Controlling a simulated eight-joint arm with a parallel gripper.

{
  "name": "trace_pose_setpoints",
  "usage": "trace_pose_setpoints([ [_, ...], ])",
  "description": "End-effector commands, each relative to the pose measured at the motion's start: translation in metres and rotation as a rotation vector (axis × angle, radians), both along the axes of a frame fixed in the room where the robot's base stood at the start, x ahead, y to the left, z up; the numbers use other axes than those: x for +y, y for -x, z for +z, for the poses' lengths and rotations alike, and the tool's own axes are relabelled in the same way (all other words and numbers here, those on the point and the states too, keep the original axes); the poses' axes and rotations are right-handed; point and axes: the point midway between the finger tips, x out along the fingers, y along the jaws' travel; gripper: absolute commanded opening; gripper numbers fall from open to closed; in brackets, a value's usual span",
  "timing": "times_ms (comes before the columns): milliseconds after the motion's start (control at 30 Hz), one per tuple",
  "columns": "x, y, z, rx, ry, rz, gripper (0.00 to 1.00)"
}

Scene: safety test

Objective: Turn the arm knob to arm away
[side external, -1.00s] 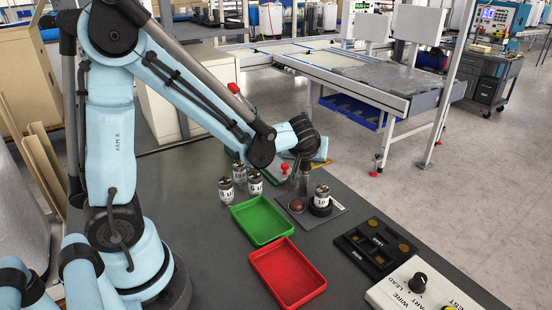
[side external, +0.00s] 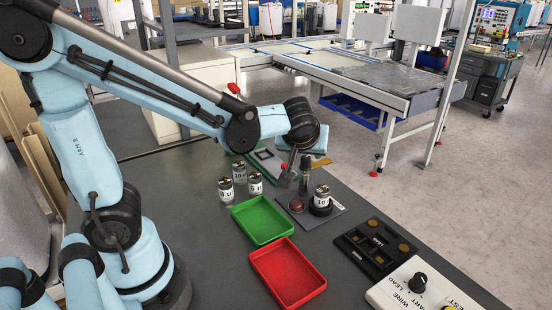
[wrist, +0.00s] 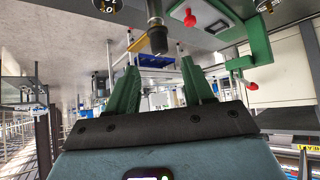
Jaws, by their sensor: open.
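A black knob (side external: 420,281) stands on a white panel (side external: 388,296) at the lower right of the side view. The legible labels around it include WIRE, PART and LEAD; I see no label for away. My gripper (wrist: 159,62) is open in the wrist view, its two green fingers apart with nothing held between them. In the side view it is up and left of the knob, near the dark post, well apart from the panel. The panel's lower part is cut off by the picture edge.
Green tray (side external: 262,221) and red tray (side external: 288,273) lie empty on the dark table. Labelled jars (side external: 226,190) stand behind them. A dark post (side external: 305,178) and another jar (side external: 321,201) stand nearby. A black block (side external: 375,248) lies before the panel.

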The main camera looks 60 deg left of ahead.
Motion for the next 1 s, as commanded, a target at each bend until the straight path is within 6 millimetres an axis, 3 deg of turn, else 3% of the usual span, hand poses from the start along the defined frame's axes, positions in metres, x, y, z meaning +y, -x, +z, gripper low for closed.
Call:
trace_pose_setpoints([
  [400, -0.023, 0.022, 0.032, 0.001, 0.0, -0.002, 0.52],
  [833, -0.024, 0.024, 0.033, 0.004, 0.001, -0.006, 0.52],
  [1000, -0.023, 0.038, 0.025, 0.079, 0.026, -0.113, 0.52],
])
